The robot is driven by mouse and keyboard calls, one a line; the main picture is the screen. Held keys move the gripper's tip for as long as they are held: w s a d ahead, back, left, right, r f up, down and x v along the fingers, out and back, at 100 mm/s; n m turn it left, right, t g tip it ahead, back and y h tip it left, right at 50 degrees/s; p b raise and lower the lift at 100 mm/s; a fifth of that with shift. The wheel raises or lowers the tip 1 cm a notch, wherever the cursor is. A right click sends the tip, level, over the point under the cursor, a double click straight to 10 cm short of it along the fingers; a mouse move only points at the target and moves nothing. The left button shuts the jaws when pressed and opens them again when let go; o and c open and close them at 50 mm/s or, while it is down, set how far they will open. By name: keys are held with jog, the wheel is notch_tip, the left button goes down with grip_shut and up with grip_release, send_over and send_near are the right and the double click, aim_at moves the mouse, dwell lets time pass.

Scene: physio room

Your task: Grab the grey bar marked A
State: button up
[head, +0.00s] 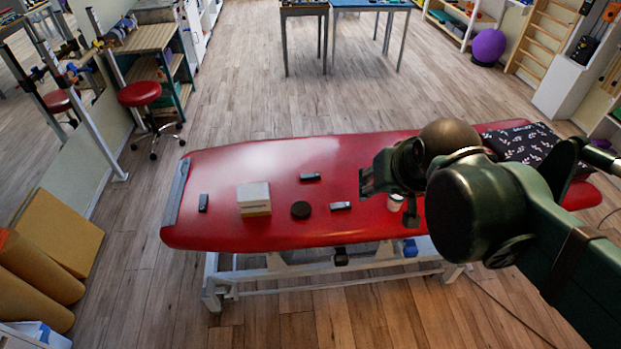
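Three small dark bars lie on the red treatment table (245,165). One bar (203,202) is near the left end, one bar (310,177) is near the middle, and one greyer bar (341,206) is close to the front edge. Any letters on them are too small to read, so I cannot tell which is marked A. My gripper (365,182) is above the table, to the right of the middle bar and up and right of the greyer bar. Its fingers point left and look apart, with nothing seen between them.
A cream box (254,199) and a black round puck (300,209) stand among the bars. A small white jar (395,202) is under my arm. A patterned dark pillow (522,143) lies at the table's right end.

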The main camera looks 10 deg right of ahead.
jog(key=w+a+m+g+b, duration=0.15)
jog(key=w+m, duration=0.25)
jog(key=w, duration=1)
jog(key=m+g+b, duration=0.3)
jog(key=m+g, duration=0.2)
jog(key=m, duration=0.7)
send_over(313, 175)
jog(key=shift+f, duration=17.5)
jog(key=shift+f, duration=1.3)
